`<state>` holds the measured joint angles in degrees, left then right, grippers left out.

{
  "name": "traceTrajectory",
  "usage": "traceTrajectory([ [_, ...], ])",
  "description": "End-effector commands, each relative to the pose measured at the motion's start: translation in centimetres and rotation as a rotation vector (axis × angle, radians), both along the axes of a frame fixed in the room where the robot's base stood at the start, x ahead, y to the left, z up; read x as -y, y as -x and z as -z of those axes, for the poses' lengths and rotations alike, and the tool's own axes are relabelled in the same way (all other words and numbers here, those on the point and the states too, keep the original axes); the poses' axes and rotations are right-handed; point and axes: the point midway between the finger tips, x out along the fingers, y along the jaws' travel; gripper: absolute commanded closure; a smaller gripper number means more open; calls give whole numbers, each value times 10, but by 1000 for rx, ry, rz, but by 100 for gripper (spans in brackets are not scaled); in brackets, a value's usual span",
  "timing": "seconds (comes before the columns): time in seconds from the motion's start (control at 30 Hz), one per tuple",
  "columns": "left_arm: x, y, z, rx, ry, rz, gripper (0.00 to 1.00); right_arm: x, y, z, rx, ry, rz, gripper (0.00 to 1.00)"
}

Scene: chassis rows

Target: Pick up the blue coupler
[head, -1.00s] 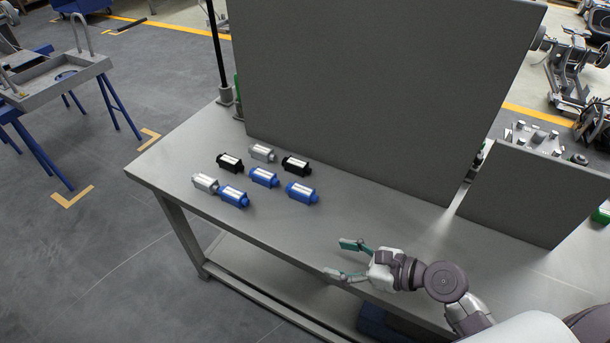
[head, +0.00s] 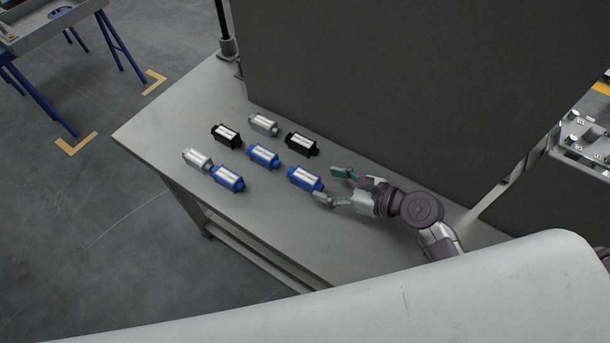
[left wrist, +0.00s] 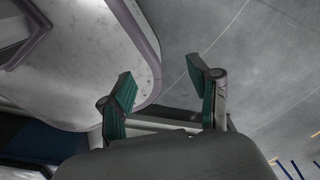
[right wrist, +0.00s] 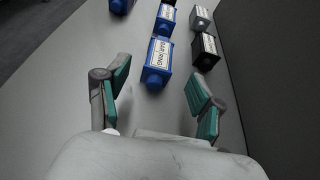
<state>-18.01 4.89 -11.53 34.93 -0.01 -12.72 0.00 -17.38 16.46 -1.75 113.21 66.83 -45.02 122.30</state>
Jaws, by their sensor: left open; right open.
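Three blue couplers lie on the grey table: a right one (head: 305,179), a middle one (head: 263,156) and a left front one (head: 228,179). My right gripper (head: 331,186) is open just to the right of the right blue coupler. In the right wrist view that coupler (right wrist: 158,62) lies ahead of the open, empty fingers (right wrist: 158,95), its labelled face up, with another blue coupler (right wrist: 166,17) beyond. My left gripper (left wrist: 168,88) is open and empty over floor, away from the couplers; it does not show in the head view.
Two black couplers (head: 301,143) (head: 226,136) and two silver ones (head: 263,124) (head: 197,159) lie close around the blue ones. A tall dark panel (head: 400,90) stands behind them. The table's front strip (head: 270,230) is clear.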

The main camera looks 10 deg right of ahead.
Motion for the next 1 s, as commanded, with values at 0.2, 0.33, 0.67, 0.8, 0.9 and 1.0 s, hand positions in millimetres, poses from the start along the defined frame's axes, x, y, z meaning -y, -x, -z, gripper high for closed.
traceTrajectory([
  [0.2, 0, -7, -1, 11, 0, -1, 38, -15, -16, 9, 1, 1, 1, 33],
  [0.33, 3, -23, -3, 35, 5, -3, 38, -22, -22, 13, -1, -1, 0, 33],
  [0.67, 8, -24, -5, 36, 12, -5, 38, -50, -47, 30, 0, 1, 2, 33],
  [0.8, 8, -19, -5, 29, 11, -5, 38, -51, -48, 31, 0, 3, 1, 33],
  [0.9, 7, -17, -5, 26, 10, -5, 38, -51, -48, 31, 0, 2, 1, 33],
  [1.0, 7, -16, -5, 25, 10, -4, 38, -51, -48, 31, 0, 2, 1, 50],
])
